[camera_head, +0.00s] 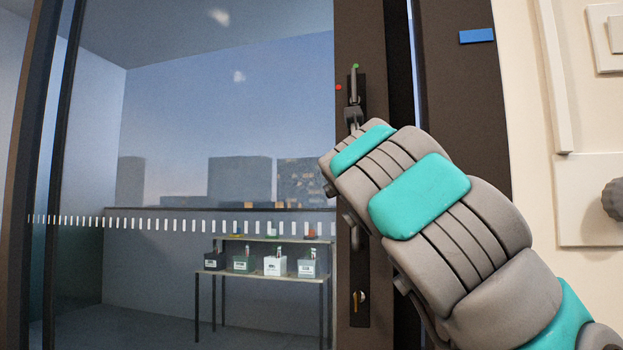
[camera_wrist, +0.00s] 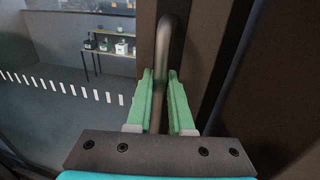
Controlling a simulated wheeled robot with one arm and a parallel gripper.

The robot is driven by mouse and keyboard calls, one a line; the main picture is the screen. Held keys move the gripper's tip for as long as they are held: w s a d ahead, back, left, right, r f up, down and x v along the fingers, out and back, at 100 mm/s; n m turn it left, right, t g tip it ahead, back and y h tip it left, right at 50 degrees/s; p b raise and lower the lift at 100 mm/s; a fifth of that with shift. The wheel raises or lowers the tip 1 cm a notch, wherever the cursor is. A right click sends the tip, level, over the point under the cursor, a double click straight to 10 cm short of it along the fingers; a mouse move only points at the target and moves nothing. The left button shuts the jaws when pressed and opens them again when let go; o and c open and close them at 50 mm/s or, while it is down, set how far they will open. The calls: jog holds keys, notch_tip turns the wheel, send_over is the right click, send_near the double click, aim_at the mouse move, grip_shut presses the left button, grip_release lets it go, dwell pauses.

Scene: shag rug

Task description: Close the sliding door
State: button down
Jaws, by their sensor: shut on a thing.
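The sliding door is a glass panel (camera_head: 225,120) with a dark frame stile (camera_head: 362,25) on its right side. A vertical metal bar handle (camera_head: 354,85) stands on the stile, above a keyhole and key (camera_head: 358,297). In the wrist view, the handle (camera_wrist: 166,50) runs down between the green fingers of my gripper (camera_wrist: 160,100), which is shut on it. In the head view, my arm hides the middle of the handle and the fingers. A narrow gap (camera_head: 400,60) shows between the door stile and the dark jamb (camera_head: 450,80).
Behind the glass, a table (camera_head: 270,240) holds several small bins. A blue tag (camera_head: 477,36) is on the jamb. A pale wall with a panel and a grey knob (camera_head: 613,199) is at the right.

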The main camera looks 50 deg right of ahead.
jog(key=s+d+p, duration=0.1)
jog(key=s+d, duration=0.1)
jog(key=s, duration=0.4)
jog(key=shift+d, duration=0.15)
jog(key=c, duration=0.8)
grip_release()
jog(key=shift+s, duration=0.1)
jog(key=p+v, duration=0.1)
jog(key=v, duration=0.7)
